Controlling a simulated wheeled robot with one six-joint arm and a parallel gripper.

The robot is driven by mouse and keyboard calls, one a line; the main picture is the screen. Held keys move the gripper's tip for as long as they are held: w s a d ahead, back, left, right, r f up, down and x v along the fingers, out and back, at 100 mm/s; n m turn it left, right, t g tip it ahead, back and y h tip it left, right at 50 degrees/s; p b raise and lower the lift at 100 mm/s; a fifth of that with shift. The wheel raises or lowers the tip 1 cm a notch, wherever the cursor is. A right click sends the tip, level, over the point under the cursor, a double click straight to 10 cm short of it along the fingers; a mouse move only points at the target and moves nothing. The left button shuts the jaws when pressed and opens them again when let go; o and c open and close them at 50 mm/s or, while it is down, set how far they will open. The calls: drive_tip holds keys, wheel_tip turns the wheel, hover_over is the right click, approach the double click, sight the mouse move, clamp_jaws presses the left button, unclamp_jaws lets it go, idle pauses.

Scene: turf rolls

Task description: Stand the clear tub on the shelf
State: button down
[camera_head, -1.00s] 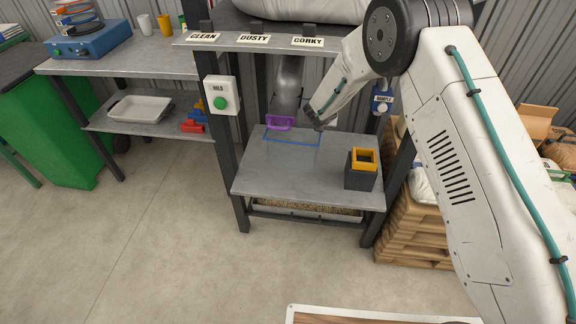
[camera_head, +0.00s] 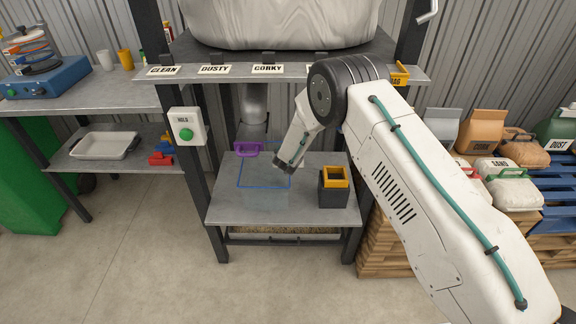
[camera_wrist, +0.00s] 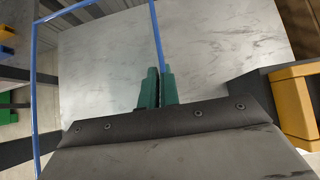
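A pale, shallow tray (camera_head: 105,145) sits on the low shelf (camera_head: 75,158) of the left bench.
A dark box with a yellow rim (camera_head: 334,187) stands on the platform's right. A purple handle-like piece (camera_head: 247,148) is at its back left. A metal spout (camera_head: 254,105) hangs above. A green-button box (camera_head: 186,127) is on the left post. Bagged goods (camera_head: 480,130) stand at right.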

drive_tip(key=shift+f, duration=0.5)
drive_tip(key=c, duration=1.6)
unclamp_jaws()
drive_tip(key=shift+c, duration=0.2)
drive_tip(key=shift+s+r, duration=0.2)
drive_tip(key=shift+r, duration=0.05)
drive_tip(key=v, duration=1.1)
drive_tip(key=shift+s+r, duration=0.2)
